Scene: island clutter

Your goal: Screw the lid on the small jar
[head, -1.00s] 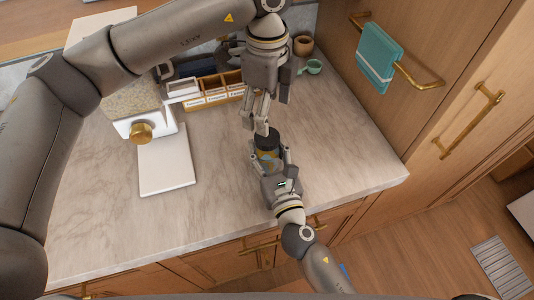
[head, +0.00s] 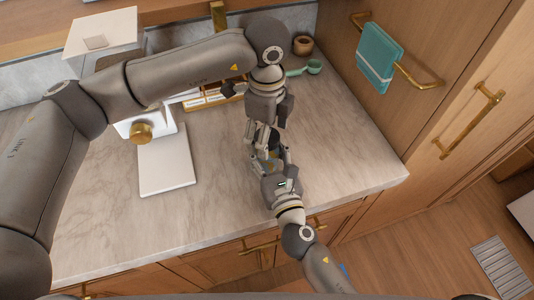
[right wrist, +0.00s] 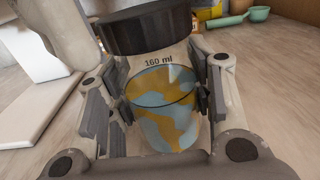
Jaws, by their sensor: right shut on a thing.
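The small jar (right wrist: 165,110) is clear glass marked "160 ml", with blue and yellow contents, and stands upright. My right gripper (head: 272,160) is shut on its body; its fingers press both sides in the right wrist view (right wrist: 160,105). The black lid (right wrist: 146,30) sits on top of the jar; how tightly it sits cannot be seen. My left gripper (head: 262,140) points down from above, with its fingers at the lid. One of its fingers shows close to the left of the lid in the right wrist view. Whether it grips the lid is hidden.
A white board (head: 166,162) and a dispenser with a gold knob (head: 141,132) stand to the left. A wooden box with labelled compartments (head: 205,100) is behind my left arm. A green scoop (head: 313,67) and a brown pot (head: 303,45) are at the back. The counter right of the jar is clear.

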